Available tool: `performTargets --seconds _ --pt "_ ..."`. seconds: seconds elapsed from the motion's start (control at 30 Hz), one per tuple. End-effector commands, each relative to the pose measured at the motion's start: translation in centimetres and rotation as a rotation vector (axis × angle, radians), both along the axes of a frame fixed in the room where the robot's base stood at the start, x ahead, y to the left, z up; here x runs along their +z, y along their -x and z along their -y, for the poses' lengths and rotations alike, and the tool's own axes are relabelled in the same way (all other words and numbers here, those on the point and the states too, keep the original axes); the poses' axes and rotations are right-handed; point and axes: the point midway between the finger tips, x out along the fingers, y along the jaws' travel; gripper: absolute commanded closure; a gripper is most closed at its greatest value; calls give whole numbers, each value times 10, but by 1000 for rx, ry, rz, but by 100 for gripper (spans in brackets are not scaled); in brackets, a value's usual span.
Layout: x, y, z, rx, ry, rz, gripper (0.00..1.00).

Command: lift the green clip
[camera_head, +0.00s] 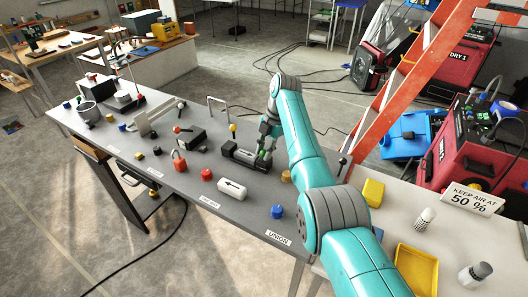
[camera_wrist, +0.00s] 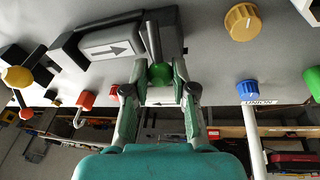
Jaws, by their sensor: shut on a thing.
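The green clip (camera_wrist: 160,74) shows as a small green piece between my fingertips in the wrist view. A dark grey rod stands just beyond it. My gripper (camera_wrist: 160,82) is shut on the clip, with one finger on each side. In the head view my gripper (camera_head: 265,146) is at the black clamp-like device (camera_head: 243,156) on the grey bench, at its right part. Only a little green shows there, and the fingers hide most of the clip. I cannot tell whether the clip is clear of the device.
A white arrow block (camera_head: 232,188), a red knob (camera_head: 207,174), a blue knob (camera_head: 277,211) and a yellow-brown knob (camera_head: 286,176) stand near the device. A red padlock (camera_head: 179,162) is left. The bench front carries a UNION label (camera_head: 278,238). An orange ladder (camera_head: 400,75) rises behind my arm.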

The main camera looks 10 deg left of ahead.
Motion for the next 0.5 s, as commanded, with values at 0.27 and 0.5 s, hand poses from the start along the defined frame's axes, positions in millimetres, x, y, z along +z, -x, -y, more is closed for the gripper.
performTargets --seconds 0.27,0.5 --pt "3 -1 1 -3 -15 -28 100" --pt "3 -1 1 -3 -14 -29 100"
